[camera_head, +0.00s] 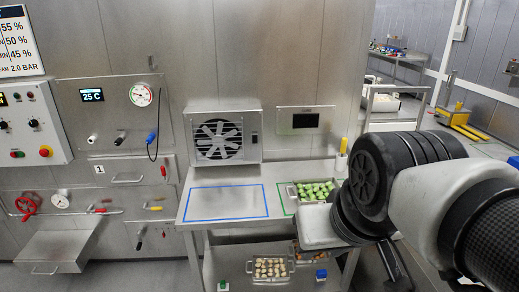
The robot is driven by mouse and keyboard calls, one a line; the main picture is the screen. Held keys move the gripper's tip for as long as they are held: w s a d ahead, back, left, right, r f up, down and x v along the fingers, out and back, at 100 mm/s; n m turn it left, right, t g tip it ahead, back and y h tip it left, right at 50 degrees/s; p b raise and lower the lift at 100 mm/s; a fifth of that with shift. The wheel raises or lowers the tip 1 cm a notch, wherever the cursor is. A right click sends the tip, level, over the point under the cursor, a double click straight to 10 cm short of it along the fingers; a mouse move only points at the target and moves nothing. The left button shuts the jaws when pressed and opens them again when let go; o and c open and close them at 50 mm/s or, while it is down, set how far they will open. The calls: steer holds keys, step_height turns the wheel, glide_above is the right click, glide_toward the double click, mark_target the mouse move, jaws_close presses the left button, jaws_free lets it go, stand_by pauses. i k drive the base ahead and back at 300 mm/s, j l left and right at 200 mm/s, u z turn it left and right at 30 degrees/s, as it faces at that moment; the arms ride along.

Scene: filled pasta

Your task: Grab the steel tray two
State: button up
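A steel tray of green pieces (292,192) stands on the right part of the steel table, partly covered by my arm. A second steel tray (289,265) with pale brownish pieces is on the lower shelf. I cannot make out a number on either tray. My arm reaches in from the right, its black joint in front of the table's right end. A light grey rounded part beside this joint overlaps the table's front edge. My gripper's fingers cannot be made out clearly, and I see no tray held in them.
The steel table (198,207) has a blue outlined rectangle (227,188), empty, at its left. A fan box (251,136) is on the wall behind. Small green and blue blocks (321,274) flank the lower tray. A control wall with valves and levers is at left.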

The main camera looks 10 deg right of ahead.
mark_target(314, 190)
steer(key=i+l, duration=0.75)
steer(key=i, duration=0.25)
steer(key=i+l, duration=0.4)
steer(key=i, duration=0.1)
